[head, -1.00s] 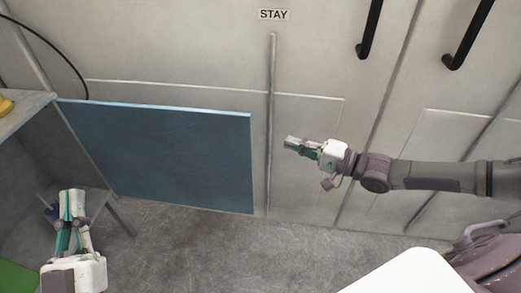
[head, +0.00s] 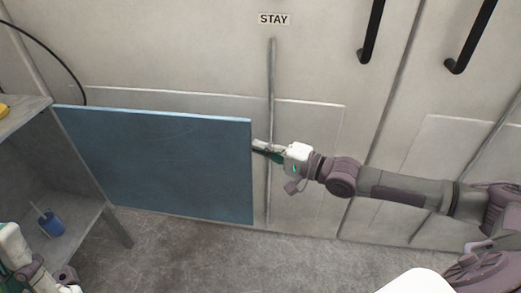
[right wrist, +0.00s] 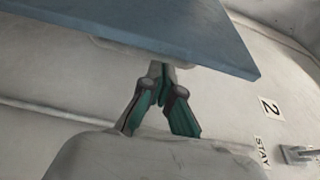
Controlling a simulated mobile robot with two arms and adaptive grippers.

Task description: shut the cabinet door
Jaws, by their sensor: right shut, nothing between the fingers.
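The blue cabinet door (head: 160,165) stands wide open, reaching right from the grey cabinet (head: 85,205) at the left. My right gripper (head: 258,147) is shut and empty at the door's free right edge. In the right wrist view, the shut fingers (right wrist: 163,72) reach up to the door panel (right wrist: 150,22); I cannot tell whether they touch it. My left gripper (head: 10,240) is at the lower left corner, partly cut off by the frame, and its jaws are unclear.
A blue cup (head: 52,224) with a thin stick stands on the cabinet's lower shelf. A yellow item (head: 4,110) sits on top. Behind are pale wall panels with black handles (head: 372,30) and a STAY label (head: 273,19). The floor (head: 190,255) below the door is clear.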

